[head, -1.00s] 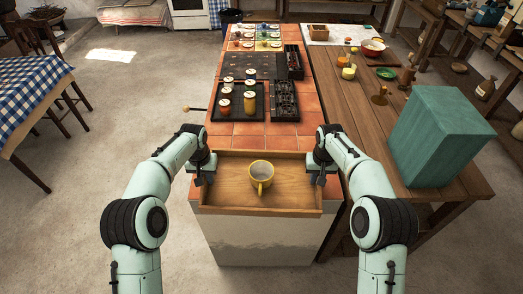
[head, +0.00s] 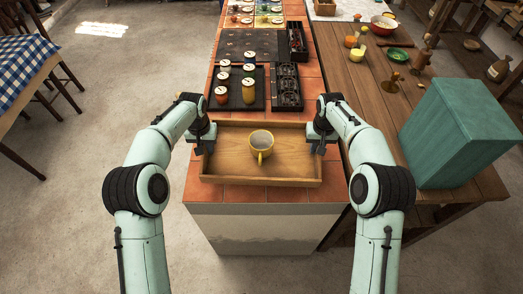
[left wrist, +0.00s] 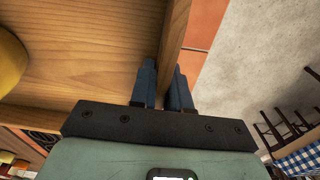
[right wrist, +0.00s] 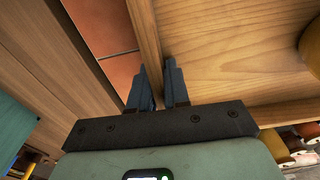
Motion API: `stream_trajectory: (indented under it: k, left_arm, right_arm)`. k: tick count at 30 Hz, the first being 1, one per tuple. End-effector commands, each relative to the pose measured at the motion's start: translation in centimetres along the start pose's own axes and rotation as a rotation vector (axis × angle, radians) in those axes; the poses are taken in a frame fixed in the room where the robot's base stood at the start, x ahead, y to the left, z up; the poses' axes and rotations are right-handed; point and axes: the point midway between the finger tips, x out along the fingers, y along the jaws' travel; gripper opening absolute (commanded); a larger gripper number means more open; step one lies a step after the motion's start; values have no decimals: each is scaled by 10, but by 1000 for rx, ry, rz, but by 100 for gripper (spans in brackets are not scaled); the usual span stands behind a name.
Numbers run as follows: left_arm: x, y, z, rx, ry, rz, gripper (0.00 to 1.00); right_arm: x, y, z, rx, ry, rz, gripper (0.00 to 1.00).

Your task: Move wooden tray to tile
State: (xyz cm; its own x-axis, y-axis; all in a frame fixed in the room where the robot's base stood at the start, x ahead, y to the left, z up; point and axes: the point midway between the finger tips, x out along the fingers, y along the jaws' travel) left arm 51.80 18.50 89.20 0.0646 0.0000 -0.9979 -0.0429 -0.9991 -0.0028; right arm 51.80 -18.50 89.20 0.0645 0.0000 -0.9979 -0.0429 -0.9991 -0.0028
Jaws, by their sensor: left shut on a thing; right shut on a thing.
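The wooden tray (head: 225,166) is a shallow rectangular box with low walls, over the near end of the terracotta tile counter (head: 260,194). A yellow mug (head: 261,145) with a pale inside stands upright in it. My left gripper (head: 207,146) is shut on the tray's left wall; the wall shows between its fingers in the left wrist view (left wrist: 172,88). My right gripper (head: 317,144) is shut on the tray's right wall, also seen in the right wrist view (right wrist: 163,85). I cannot tell whether the tray touches the tile.
Behind the tray, a dark tray (head: 253,104) holds several jars, beside a black rack (head: 286,92). A teal box (head: 460,135) stands on the wooden table at the right. A strip of bare tile lies in front of the tray.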

Motion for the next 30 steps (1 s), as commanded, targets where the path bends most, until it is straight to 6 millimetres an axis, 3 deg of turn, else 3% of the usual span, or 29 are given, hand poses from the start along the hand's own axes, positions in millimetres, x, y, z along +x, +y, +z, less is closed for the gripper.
stream_trajectory:
  k: [11,30]
  left_arm:
    - [1,1,0,1,2,2,0]
    - [33,1,2,1,0,2,0]
  right_arm:
    - [1,-1,0,-1,1,-2,0]
    - [33,-1,2,-1,0,-2,0]
